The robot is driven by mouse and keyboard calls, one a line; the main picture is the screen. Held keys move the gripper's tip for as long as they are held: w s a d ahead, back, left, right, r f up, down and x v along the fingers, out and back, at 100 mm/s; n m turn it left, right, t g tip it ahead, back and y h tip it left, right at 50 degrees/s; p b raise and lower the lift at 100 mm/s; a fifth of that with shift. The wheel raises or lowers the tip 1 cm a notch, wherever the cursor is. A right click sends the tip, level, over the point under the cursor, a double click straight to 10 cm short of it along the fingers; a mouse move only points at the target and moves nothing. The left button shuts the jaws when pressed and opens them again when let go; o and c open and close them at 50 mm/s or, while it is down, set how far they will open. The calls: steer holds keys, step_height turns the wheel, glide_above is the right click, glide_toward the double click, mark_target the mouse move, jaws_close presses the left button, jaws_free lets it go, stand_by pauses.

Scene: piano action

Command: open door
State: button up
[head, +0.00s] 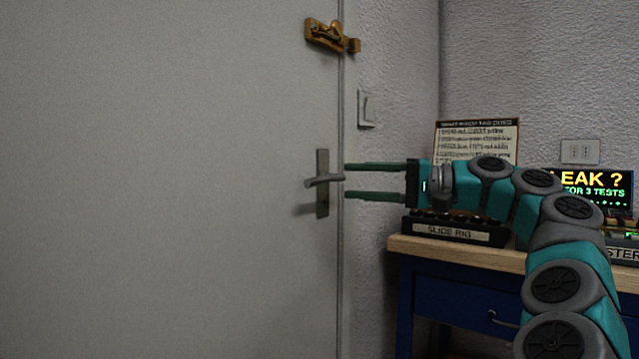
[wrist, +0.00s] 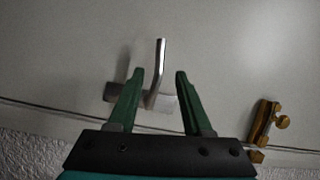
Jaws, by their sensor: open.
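A light grey door (head: 170,180) fills the left of the head view and looks shut against its frame. Its metal lever handle (head: 324,180) sits on an upright plate near the door's right edge, and the lever points left. My gripper (head: 345,181) is open, with its two green fingers reaching left to the handle, one above and one below the lever's height. In the wrist view the handle (wrist: 160,70) stands between the two open fingertips (wrist: 158,74). I cannot tell whether either finger touches it.
A brass latch (head: 328,36) is mounted higher on the door's edge; it also shows in the wrist view (wrist: 262,122). A light switch (head: 366,108) is on the wall. A blue workbench (head: 450,290) with a slide rig (head: 455,230), sign and display stands right, under my arm.

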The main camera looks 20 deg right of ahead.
mark_target(324, 181)
steer(key=b+x, duration=0.1)
steer(key=x, duration=0.6)
steer(key=shift+w+a+f, duration=0.1)
steer(key=shift+w+a, duration=0.05)
steer(key=shift+a, duration=0.2)
jaws_close()
stand_by(1.0)
